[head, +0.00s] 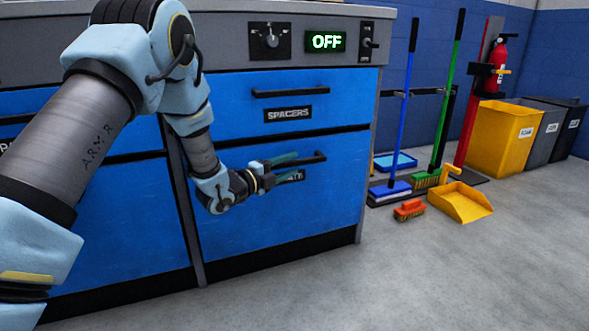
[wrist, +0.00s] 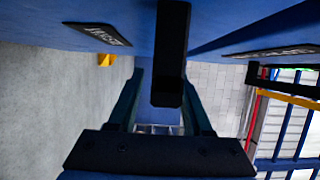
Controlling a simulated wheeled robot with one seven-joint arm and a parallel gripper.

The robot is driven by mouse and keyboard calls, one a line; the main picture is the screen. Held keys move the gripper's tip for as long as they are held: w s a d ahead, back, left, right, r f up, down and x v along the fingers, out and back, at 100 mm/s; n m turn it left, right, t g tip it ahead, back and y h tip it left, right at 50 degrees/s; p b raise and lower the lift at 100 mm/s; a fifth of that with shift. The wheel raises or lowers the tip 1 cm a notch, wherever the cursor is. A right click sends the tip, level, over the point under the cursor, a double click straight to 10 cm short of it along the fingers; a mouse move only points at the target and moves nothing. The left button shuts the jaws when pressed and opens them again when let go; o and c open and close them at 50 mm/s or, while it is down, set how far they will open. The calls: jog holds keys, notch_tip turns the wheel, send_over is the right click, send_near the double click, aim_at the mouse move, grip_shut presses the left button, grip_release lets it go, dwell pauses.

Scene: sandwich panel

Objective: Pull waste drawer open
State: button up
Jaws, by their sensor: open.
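The waste drawer (head: 285,210) is the lower blue drawer front in the head view. It looks flush with the cabinet. Its black bar handle (head: 318,157) is partly hidden by my gripper (head: 292,167), as is its label (head: 299,176). In the wrist view my gripper (wrist: 160,95) is open, one finger on each side of the handle (wrist: 171,50). The handle runs between the fingers, and I cannot tell whether either touches it. The drawer's label (wrist: 97,34) shows at the upper left there.
The SPACERS drawer (head: 300,98) sits directly above, with its own handle. A panel display (head: 325,41) reads OFF. Brooms (head: 390,185), an orange brush (head: 409,210) and a yellow dustpan (head: 461,203) stand or lie right of the cabinet. Floor in front of the drawer is clear.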

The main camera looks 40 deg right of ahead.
jog(key=shift+d, duration=1)
grip_shut()
dwell(0.8)
